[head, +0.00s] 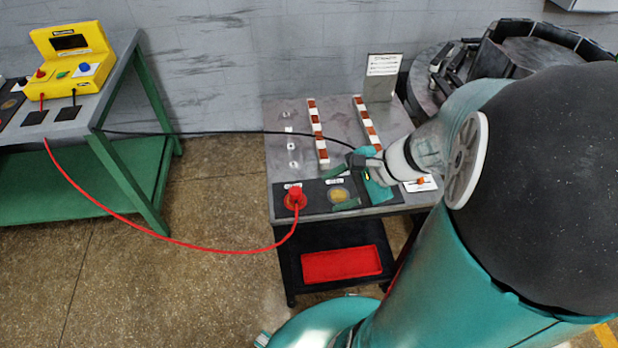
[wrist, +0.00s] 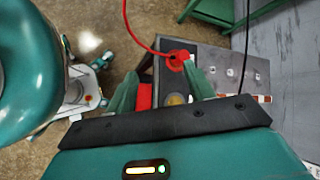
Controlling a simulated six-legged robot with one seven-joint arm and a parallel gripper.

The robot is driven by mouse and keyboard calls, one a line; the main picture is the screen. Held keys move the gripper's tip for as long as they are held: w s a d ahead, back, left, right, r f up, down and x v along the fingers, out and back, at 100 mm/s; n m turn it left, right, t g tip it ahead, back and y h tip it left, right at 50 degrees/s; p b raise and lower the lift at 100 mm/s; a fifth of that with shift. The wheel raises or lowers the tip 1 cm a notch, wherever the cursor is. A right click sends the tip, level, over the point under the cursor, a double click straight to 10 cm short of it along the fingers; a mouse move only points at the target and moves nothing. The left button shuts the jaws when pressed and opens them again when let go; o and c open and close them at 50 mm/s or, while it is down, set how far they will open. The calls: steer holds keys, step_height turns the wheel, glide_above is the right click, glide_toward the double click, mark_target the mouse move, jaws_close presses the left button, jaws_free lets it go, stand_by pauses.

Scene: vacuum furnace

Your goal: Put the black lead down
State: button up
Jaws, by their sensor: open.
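The black lead (head: 235,133) runs from the yellow meter across to the cart and goes out of sight at my gripper's far side. In the wrist view the black lead (wrist: 246,50) passes to the right of my fingers and disappears behind the gripper body. Its plug end is hidden, so I cannot tell what it rests on. My gripper (head: 340,188) is open low over the cart's front edge. In the wrist view nothing shows between the fingers (wrist: 160,74), with a dark pad with a yellowish disc (wrist: 175,99) beyond them.
A red plug (head: 295,199) with its red lead stands on the pad left of my gripper. The cart top (head: 285,118) holds two rows of red-and-white blocks and a sign (head: 383,66). The yellow meter (head: 72,58) is on the green bench. A red tray (head: 341,263) sits below.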

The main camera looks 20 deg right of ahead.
steer(key=s+a+r+n+h, duration=0.2)
steer(key=a+r+n+h, duration=0.1)
steer(key=r+n, duration=0.3)
steer(key=s+a+r+n+h, duration=0.2)
steer(key=a+r+n+h, duration=0.2)
steer(key=n, duration=0.6)
step_height(320, 180, up, 3)
steer(key=shift+s+a+f+n+t, duration=0.15)
steer(key=shift+s+a+n+t, duration=0.2)
steer(key=shift+a, duration=0.7)
steer(key=shift+c, duration=0.2)
steer(key=c, duration=0.4)
steer(key=shift+a, duration=0.1)
